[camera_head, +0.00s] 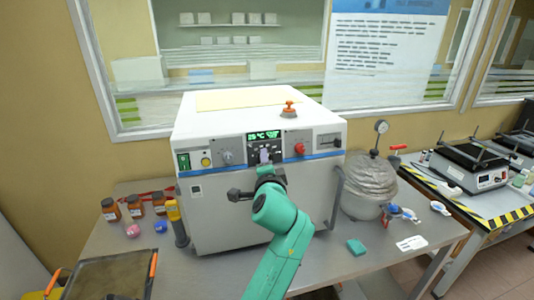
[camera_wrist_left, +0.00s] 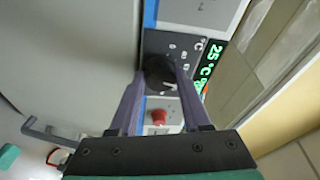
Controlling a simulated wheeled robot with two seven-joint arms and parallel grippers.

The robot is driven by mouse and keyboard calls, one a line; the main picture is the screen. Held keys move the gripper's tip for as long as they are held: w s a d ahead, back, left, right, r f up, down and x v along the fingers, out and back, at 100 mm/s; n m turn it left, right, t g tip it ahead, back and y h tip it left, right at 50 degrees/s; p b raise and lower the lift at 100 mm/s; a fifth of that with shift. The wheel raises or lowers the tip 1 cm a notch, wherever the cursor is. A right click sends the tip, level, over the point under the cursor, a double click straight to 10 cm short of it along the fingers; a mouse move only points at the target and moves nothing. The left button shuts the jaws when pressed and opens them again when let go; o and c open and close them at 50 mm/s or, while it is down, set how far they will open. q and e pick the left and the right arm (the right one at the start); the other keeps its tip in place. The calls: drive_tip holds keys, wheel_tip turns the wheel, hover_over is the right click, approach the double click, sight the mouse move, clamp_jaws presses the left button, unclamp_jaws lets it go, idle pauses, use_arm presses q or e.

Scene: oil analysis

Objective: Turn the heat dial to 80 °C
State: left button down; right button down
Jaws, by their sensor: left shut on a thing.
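The heat dial (camera_wrist_left: 157,72) is a dark round knob on the black control panel of a white box-shaped heating unit (camera_head: 215,215). Numbers are printed around the dial. A green display (camera_head: 265,135) sits just above it, and in the wrist view the display (camera_wrist_left: 208,62) reads 25 °C. My left gripper (camera_head: 265,158) reaches the panel from the front. In the wrist view its two fingers (camera_wrist_left: 158,85) are shut on the dial, one on each side. The gripper partly hides the dial in the head view. My right gripper is not in view.
A red knob (camera_head: 299,148) is right of the dial, and a grey knob (camera_head: 227,157) is left. Brown bottles (camera_head: 134,205) stand left of the unit. A wrapped pot (camera_head: 366,185) with a gauge stands right. A teal block (camera_head: 356,247) lies on the table front.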

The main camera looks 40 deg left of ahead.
use_arm(q)
drive_tip(key=shift+r+m, duration=0.1)
drive_tip(key=shift+m, duration=0.2)
drive_tip(key=shift+c, duration=1.8)
unclamp_jaws()
drive_tip(key=b+v, duration=0.4)
drive_tip(key=v, duration=1)
drive_tip(key=shift+s+d, duration=0.15)
drive_tip(key=shift+s, duration=0.05)
